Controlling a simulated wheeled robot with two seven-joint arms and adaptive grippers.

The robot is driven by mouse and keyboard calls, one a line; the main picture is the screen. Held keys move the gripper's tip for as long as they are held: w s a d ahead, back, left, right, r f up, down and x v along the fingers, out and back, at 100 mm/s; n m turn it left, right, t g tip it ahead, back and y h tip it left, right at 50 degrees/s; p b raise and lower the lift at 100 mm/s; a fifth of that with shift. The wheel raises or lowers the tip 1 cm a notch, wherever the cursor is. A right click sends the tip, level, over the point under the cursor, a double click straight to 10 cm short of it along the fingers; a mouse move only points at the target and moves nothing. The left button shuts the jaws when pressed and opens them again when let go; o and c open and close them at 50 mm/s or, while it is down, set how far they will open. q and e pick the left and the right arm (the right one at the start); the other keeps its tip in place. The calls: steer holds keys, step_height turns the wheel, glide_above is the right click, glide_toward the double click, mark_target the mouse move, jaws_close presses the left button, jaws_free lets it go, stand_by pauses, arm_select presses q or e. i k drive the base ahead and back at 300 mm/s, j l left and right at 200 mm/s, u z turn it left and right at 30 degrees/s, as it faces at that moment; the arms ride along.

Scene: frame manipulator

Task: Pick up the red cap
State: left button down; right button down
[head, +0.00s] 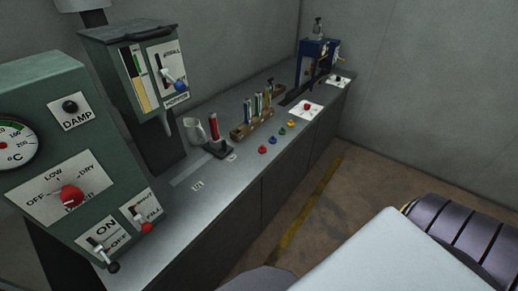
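A small red cap (262,149) lies on the grey counter (225,180), near its front edge. It is the nearest of a short row of coloured caps: a blue cap (270,140), a green cap (283,131) and a yellow cap (291,123). Nothing covers the red cap. Neither of my grippers shows in the head view, so their state and distance from the cap cannot be seen.
Behind the caps stands a wooden rack (251,124) with several tubes. A red tube in a black stand (217,148) and a pale mug (195,131) are left of it. A red button sits on a white plate (298,112). Green control cabinets (85,150) stand left.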

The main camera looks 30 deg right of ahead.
mark_target(261, 150)
steer(key=l, duration=0.8)
steer(key=i+l, duration=0.15)
steer(key=l, duration=0.65)
